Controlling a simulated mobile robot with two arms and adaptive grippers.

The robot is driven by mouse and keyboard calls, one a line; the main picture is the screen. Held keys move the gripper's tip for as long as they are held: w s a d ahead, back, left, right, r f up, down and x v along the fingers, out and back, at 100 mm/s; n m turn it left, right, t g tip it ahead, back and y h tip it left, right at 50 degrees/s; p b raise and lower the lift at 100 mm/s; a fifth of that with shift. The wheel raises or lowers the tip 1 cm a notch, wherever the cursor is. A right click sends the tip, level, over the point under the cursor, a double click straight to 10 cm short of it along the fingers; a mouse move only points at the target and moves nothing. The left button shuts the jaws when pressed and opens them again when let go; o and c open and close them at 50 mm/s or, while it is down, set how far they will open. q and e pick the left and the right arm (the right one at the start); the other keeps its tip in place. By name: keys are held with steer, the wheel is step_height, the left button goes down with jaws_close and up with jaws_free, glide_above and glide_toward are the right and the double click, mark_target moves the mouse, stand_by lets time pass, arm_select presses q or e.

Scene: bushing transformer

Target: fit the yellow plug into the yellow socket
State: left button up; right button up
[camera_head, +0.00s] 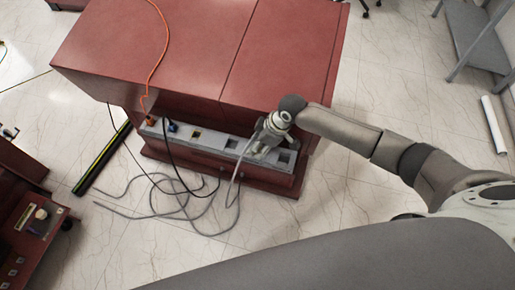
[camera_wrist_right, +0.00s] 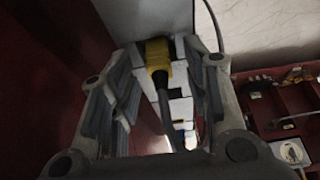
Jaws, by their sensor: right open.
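The yellow plug (camera_wrist_right: 157,52) shows in the right wrist view between the two fingers of my right gripper (camera_wrist_right: 165,75), at the pale socket strip. Its dark cable runs from it toward the camera. The fingers stand open on either side of the plug. In the head view my right gripper (camera_head: 258,142) is over the right part of the grey socket strip (camera_head: 215,146) and hides the plug there. I cannot tell how deep the plug sits. A yellowish socket (camera_head: 231,143) shows just left of the gripper. My left gripper is not in view.
A red cabinet (camera_head: 190,45) stands behind the strip. An orange plug (camera_head: 150,121) and a blue plug (camera_head: 173,127) sit at the strip's left end. Another socket (camera_head: 285,158) lies to its right. Loose grey cables (camera_head: 165,195) lie on the floor in front.

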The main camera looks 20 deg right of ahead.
steer(key=shift+c, duration=0.3)
jaws_close()
steer(key=shift+r, duration=0.1)
